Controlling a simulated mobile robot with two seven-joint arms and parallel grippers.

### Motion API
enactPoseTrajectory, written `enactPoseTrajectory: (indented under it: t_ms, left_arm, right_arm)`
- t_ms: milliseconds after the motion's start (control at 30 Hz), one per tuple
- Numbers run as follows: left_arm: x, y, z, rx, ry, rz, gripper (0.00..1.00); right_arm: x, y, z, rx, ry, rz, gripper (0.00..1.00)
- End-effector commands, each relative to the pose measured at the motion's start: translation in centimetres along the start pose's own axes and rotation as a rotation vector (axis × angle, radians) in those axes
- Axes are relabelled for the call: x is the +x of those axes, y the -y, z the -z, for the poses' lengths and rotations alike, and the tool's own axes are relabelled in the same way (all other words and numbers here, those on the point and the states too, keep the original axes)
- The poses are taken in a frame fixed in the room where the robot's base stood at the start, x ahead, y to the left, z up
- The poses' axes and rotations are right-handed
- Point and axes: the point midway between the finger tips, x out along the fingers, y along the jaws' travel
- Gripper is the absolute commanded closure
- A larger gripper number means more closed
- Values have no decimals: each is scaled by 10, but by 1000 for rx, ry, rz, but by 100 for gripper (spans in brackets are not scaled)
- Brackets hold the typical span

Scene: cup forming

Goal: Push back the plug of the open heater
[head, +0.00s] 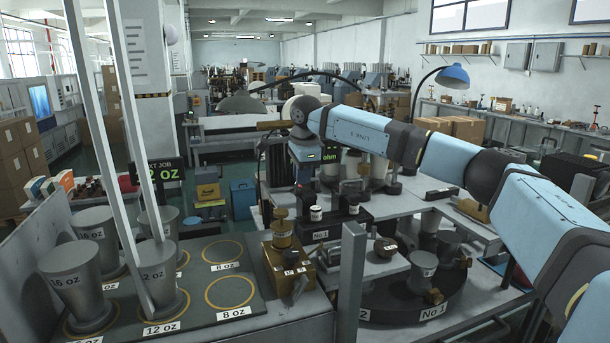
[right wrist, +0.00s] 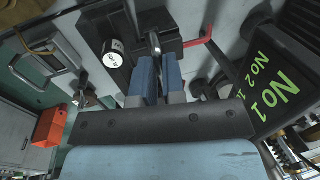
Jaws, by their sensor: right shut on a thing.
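My right arm reaches in from the right in the head view, and its gripper (head: 303,184) points down over the bench by small dark items with white labels. In the right wrist view the blue fingers (right wrist: 158,82) are close together on a grey metal piece (right wrist: 154,43), which stands against a black block (right wrist: 157,20). I cannot tell whether this piece is the heater's plug. My left gripper is not in view.
A dark display (right wrist: 268,88) with green "No 1" and "No 2" text stands close on the right in the wrist view. Grey cup forms (head: 78,268) stand on a mat at left. A brass fixture (head: 288,262) and a round dark turntable (head: 405,300) are nearer.

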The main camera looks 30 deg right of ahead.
Motion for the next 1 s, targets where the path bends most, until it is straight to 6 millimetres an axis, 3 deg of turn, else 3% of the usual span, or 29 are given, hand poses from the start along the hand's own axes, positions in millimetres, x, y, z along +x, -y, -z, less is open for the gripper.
enactPoseTrajectory:
  t_ms: [167,200,300,667,833,1000]
  left_arm:
    - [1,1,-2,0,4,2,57]
    - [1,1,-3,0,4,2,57]
    - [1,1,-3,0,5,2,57]
    - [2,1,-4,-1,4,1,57]
    - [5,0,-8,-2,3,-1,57]
    - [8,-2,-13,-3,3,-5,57]
  right_arm:
    - [0,0,0,1,0,0,100]
    - [0,0,0,1,0,0,85]
    - [0,-1,0,1,0,0,64]
    - [-4,-1,0,0,1,0,64]
    - [-29,-1,0,0,1,2,64]
    - [-70,0,-1,-1,2,4,64]
